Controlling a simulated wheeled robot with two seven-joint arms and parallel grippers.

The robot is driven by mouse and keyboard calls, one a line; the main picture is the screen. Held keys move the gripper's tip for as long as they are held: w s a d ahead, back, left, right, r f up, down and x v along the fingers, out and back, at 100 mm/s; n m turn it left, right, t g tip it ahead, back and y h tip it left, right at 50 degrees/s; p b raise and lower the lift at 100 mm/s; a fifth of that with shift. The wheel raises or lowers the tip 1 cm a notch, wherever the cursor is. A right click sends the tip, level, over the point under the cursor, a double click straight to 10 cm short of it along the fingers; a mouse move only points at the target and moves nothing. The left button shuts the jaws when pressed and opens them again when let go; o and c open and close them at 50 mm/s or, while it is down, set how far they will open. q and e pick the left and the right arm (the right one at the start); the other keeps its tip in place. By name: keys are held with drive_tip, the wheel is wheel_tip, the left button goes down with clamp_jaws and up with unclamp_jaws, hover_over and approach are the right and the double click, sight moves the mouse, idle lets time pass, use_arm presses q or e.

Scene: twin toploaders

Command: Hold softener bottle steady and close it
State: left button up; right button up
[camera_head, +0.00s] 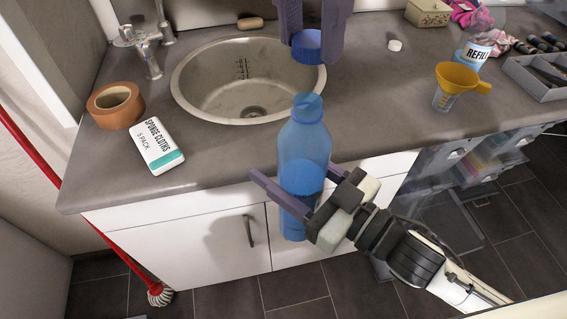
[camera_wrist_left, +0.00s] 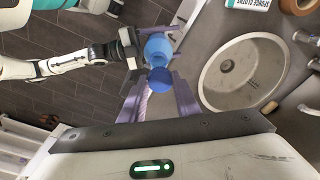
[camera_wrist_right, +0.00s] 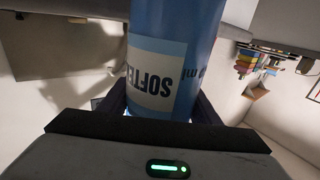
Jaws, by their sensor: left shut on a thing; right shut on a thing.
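The softener bottle (camera_head: 304,147) is translucent blue, upright and partly filled, held in front of the counter edge. My right gripper (camera_head: 298,188) is shut around its body. The right wrist view shows the bottle wall (camera_wrist_right: 172,22) and its white label (camera_wrist_right: 157,75) close up. My left gripper (camera_head: 310,48) is shut on the blue cap (camera_head: 306,46), above the bottle. In the head view a gap shows between the cap and the open bottle top. In the left wrist view, the cap (camera_wrist_left: 158,79) partly overlaps the bottle (camera_wrist_left: 158,48), so their alignment is hard to judge.
Behind stands a counter with a round sink (camera_head: 215,95), a brown tape roll (camera_head: 103,106) and a sponge cloths pack (camera_head: 157,146). A yellow funnel (camera_head: 458,77), a refill bottle (camera_head: 473,54) and a grey tray (camera_head: 540,83) sit at the right.

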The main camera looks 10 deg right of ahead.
use_arm(q)
drive_tip(key=shift+f, duration=0.1)
idle(0.3)
drive_tip(key=shift+f, duration=1.9)
drive_tip(key=shift+s, duration=0.1)
drive_tip(key=shift+f, duration=0.85)
drive_tip(key=shift+f, duration=0.55)
drive_tip(key=m, duration=0.3)
drive_tip(key=o, duration=1)
